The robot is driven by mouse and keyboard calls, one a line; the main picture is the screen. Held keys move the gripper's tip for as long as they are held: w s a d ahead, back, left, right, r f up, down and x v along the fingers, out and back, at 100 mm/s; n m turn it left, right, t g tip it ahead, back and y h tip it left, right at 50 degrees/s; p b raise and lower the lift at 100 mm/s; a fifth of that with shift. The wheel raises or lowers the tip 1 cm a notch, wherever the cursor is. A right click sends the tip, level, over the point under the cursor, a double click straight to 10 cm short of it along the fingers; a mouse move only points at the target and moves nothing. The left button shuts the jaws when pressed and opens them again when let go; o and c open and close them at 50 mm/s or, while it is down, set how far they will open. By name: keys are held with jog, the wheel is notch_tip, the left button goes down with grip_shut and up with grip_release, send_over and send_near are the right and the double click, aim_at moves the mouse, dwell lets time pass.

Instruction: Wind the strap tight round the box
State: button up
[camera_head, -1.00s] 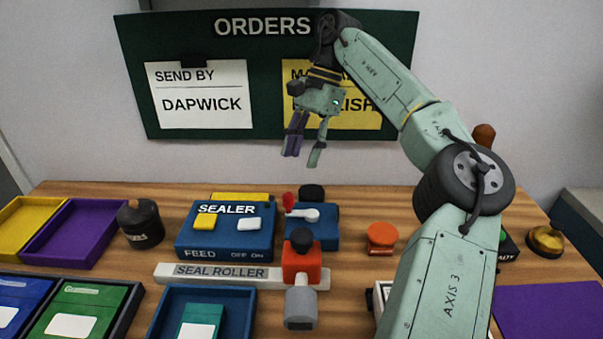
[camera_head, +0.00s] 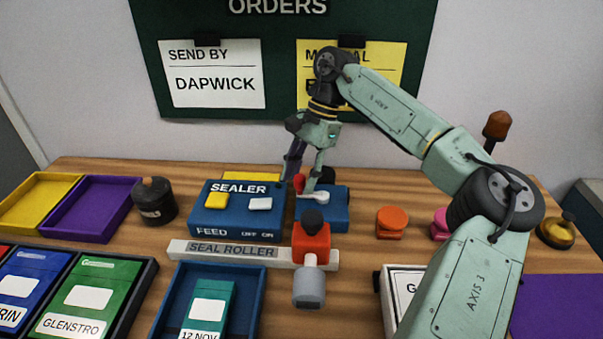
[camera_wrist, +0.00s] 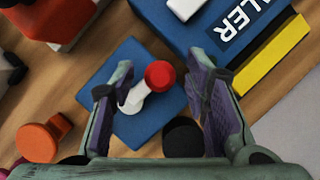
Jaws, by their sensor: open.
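My gripper (camera_head: 305,168) is open and points down over a blue block (camera_head: 335,208) that carries a white crank lever (camera_head: 315,197) with a red knob (camera_head: 299,184). In the wrist view the red knob (camera_wrist: 159,75) shows between my two open fingers (camera_wrist: 163,85), with the blue block (camera_wrist: 120,95) below. I cannot tell whether the fingers touch the knob. A teal box (camera_head: 206,312) marked 12 NOV lies in a blue tray (camera_head: 176,302) at the front. I cannot make out a strap round it.
The blue sealer (camera_head: 236,215) stands left of the block, with the seal roller bar (camera_head: 235,251) and a red-grey handle tool (camera_head: 310,265) in front. An orange knob (camera_head: 390,222) stands to the right. Green and blue boxes (camera_head: 90,295) lie front left. A black pot (camera_head: 153,200) stands behind them.

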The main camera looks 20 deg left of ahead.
jog(key=shift+c, duration=0.6)
grip_shut()
